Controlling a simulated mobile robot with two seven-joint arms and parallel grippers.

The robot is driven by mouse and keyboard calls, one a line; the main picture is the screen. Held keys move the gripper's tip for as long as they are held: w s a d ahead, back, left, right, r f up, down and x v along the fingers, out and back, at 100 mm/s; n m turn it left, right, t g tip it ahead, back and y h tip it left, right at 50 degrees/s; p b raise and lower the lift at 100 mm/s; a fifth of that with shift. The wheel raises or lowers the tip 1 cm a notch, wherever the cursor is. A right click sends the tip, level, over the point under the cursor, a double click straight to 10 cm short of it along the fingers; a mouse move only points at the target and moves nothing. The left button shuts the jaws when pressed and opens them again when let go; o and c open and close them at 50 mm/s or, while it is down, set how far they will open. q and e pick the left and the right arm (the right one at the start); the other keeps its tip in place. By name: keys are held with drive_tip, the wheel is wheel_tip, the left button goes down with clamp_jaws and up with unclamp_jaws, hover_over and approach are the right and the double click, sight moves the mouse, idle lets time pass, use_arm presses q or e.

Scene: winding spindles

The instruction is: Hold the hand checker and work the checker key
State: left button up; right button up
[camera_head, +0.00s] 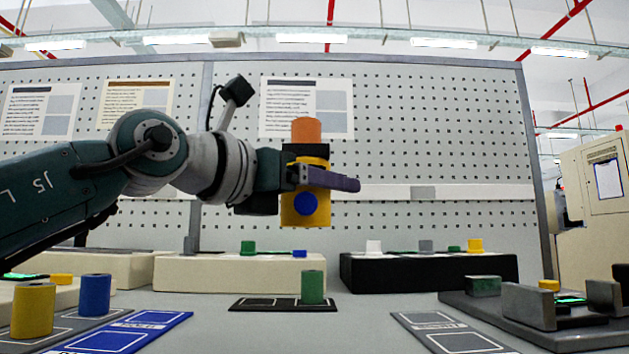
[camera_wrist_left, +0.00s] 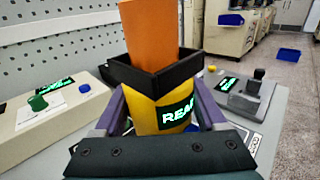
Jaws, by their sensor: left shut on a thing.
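The yellow hand checker (camera_head: 320,215) is held upright in the air by my left gripper (camera_head: 335,179). The gripper's purple fingers are shut around its body. A round blue key (camera_head: 305,204) is on the side of the checker facing the head camera. An orange cylinder (camera_head: 306,129) stands in the black collar at the checker's top. In the left wrist view, the checker (camera_wrist_left: 147,117) sits between the fingers, with the orange cylinder (camera_wrist_left: 152,37) in the black collar (camera_wrist_left: 150,78). Its lit screen (camera_wrist_left: 178,113) shows green letters, partly hidden. My right gripper is not in view.
Below stand a green cylinder (camera_head: 313,287) on a black mat, and yellow (camera_head: 33,310) and blue (camera_head: 95,294) cylinders at left. A cream box (camera_head: 230,274) and a black box (camera_head: 430,274) line the back. A grey fixture (camera_head: 530,308) is at right. The pegboard stands behind.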

use_arm(q)
drive_tip(key=shift+f+b, duration=3.15)
drive_tip(key=shift+f, duration=2.45)
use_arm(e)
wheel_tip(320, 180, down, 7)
use_arm(q)
drive_tip(key=shift+f+b, duration=0.45)
drive_tip(key=shift+f, duration=0.2)
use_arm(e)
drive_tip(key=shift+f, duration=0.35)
use_arm(q)
drive_tip(key=shift+f, duration=0.15)
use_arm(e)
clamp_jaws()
